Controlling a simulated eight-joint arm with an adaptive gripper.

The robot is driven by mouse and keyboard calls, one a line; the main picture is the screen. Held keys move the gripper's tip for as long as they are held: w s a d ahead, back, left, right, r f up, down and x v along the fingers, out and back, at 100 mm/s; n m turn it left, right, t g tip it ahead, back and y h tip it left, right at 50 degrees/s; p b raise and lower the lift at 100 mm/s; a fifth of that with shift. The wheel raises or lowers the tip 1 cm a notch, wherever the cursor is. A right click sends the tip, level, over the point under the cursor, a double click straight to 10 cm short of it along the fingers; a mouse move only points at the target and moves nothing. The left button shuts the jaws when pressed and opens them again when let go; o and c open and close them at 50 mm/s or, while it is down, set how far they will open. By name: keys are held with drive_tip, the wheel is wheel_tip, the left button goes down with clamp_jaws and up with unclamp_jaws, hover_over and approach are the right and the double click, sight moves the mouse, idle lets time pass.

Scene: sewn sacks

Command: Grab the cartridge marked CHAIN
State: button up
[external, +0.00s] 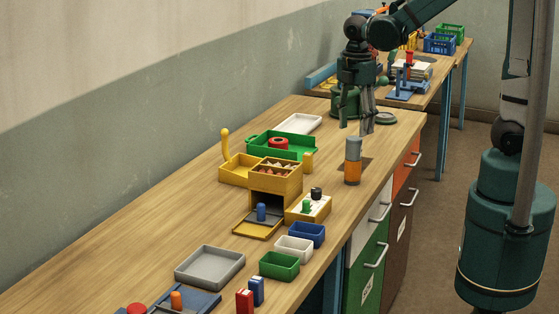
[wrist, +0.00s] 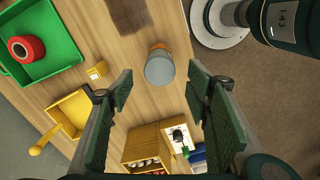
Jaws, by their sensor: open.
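I cannot read the word CHAIN on anything in either view. An upright cylinder (external: 353,163), grey on top and orange below, stands alone near the table's right edge and may be the cartridge. In the wrist view the same cylinder (wrist: 160,68) shows its round grey end, between and a little beyond my finger pads. My gripper (external: 356,124) is open and empty, pointing down just above and behind the cylinder; its pads (wrist: 162,100) are wide apart in the wrist view. A red block (external: 244,301) and a blue block (external: 257,290) stand at the front edge, their markings illegible.
A green tray (external: 263,146) with a red ring (external: 278,142) and a yellow stepped box (external: 276,186) stand left of the cylinder. Small blue, white and green bins (external: 279,266) and a grey tray (external: 210,283) lie nearer.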

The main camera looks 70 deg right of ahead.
hover_over(353, 172)
drive_tip(key=d, duration=0.2)
drive_tip(key=f, duration=0.8)
drive_tip(key=shift+w+d+f, duration=0.2)
drive_tip(key=shift+w+f, duration=0.15)
drive_tip(key=shift+f, duration=0.05)
drive_tip(key=shift+f, duration=1.3)
drive_tip(key=shift+f+b, duration=0.55)
drive_tip(key=shift+f, duration=2.05)
drive_tip(key=c, duration=1.2)
drive_tip(key=shift+o, duration=0.2)
drive_tip(key=shift+r, duration=0.1)
